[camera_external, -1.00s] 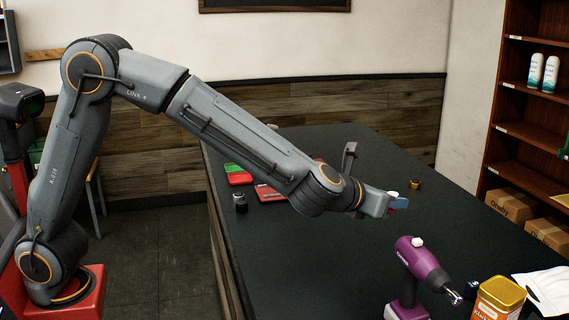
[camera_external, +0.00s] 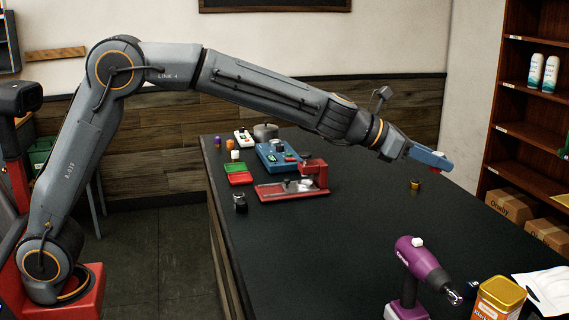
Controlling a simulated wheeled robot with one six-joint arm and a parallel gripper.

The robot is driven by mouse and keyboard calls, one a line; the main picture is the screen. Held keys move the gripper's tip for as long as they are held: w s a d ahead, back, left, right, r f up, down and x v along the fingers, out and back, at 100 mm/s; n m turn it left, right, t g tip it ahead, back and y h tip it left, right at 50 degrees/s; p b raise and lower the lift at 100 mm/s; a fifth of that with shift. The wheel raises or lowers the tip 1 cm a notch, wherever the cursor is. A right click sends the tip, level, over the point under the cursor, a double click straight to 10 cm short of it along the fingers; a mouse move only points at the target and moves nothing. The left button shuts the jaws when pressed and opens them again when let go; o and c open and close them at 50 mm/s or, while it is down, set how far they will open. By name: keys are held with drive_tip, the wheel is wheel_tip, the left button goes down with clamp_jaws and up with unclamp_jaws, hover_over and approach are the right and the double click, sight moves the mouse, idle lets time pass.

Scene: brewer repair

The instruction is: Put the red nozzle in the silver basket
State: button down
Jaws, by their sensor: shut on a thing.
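My gripper (camera_external: 434,160) has blue fingers and is held above the right back part of the dark table. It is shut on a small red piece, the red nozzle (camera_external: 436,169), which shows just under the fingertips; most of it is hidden. I cannot tell for sure which thing is the silver basket. A small silver piece (camera_external: 291,185) sits on the red fixture (camera_external: 290,194), and a grey round vessel (camera_external: 265,132) stands at the back of the table.
A blue tray device (camera_external: 270,157), red and green bins (camera_external: 238,174) and a dark jar (camera_external: 240,203) stand at the left. A small gold cylinder (camera_external: 415,184) stands below my gripper. A purple drill (camera_external: 420,262) and yellow tin (camera_external: 498,299) are in front. The table's middle is clear.

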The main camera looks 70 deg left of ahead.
drive_tip(key=shift+w+a+m+g+h, duration=0.25)
drive_tip(key=shift+a+m+g+h, duration=0.1)
drive_tip(key=shift+m+h, duration=0.55)
drive_tip(key=shift+s+a+m+g+h, duration=0.1)
drive_tip(key=shift+a+m+g+h, duration=0.15)
drive_tip(key=shift+m+h, duration=0.5)
drive_tip(key=shift+s+f+b, duration=0.1)
drive_tip(key=shift+f+b, duration=2)
drive_tip(key=shift+f, duration=10.8)
drive_tip(key=c, duration=1.5)
unclamp_jaws()
